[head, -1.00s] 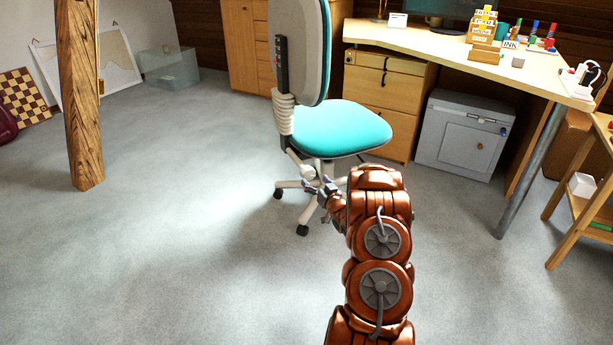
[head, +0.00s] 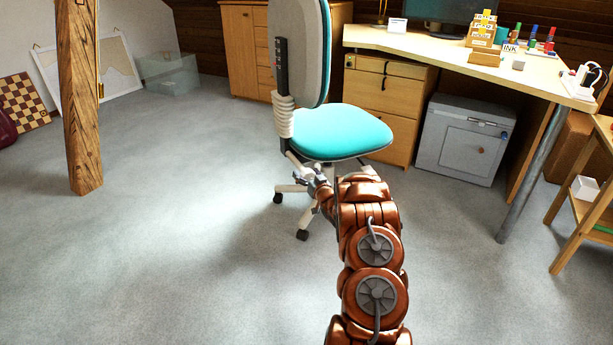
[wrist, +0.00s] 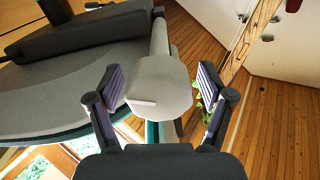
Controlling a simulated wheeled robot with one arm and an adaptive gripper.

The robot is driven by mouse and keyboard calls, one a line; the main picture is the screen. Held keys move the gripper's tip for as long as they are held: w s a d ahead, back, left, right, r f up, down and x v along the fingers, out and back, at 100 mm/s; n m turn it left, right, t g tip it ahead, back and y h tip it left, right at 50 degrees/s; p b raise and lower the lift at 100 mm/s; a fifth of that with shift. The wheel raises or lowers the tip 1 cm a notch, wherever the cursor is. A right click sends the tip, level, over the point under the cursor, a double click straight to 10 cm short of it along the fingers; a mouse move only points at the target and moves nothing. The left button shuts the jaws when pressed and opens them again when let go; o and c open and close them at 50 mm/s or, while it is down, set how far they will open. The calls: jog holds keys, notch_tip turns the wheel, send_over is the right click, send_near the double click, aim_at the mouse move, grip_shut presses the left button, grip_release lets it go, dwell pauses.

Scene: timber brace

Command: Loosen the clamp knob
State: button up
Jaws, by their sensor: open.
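The clamp knob (wrist: 158,88) is a light grey rounded knob at the back of the office chair, below the backrest. In the wrist view it sits between the two open fingers of my gripper (wrist: 160,100), with a gap on each side. In the head view my gripper (head: 312,177) is at the chair's lower back, beneath the turquoise seat (head: 340,130). The knob cannot be made out clearly there.
A desk (head: 440,48) with several small items stands behind the chair at the right. A grey cabinet (head: 462,140) is under it. A wooden post (head: 80,100) rises at the left. The floor (head: 180,220) left of the chair is clear.

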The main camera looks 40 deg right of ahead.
jog(key=shift+c, duration=0.2)
jog(key=c, duration=1.1)
jog(key=shift+c, duration=0.2)
